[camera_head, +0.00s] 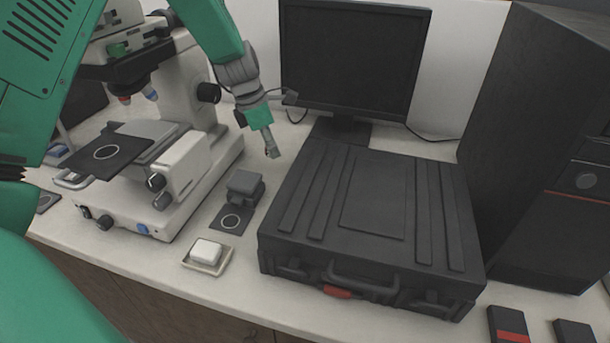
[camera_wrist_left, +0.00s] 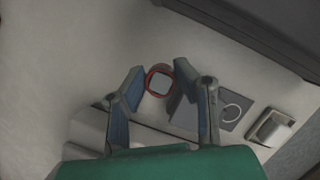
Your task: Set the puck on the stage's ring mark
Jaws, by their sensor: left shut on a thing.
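My left gripper (camera_head: 272,152) hangs above the table between the microscope and the black case, with its fingers pointing down. In the left wrist view the puck (camera_wrist_left: 159,82), with a red rim and a grey top, is held between the fingertips. I cannot make it out clearly in the head view. The microscope's dark stage plate (camera_head: 125,140) bears a pale ring mark (camera_head: 106,152), and nothing sits on it. The gripper is to the right of the stage, apart from it. My right gripper does not show.
A small dark press block (camera_head: 245,184) stands behind a pad with another ring (camera_head: 231,221). A white block in a shallow tray (camera_head: 206,268) is near the front edge. The black case (camera_head: 375,220), monitor (camera_head: 352,60) and tall dark cabinet (camera_head: 520,150) fill the right side.

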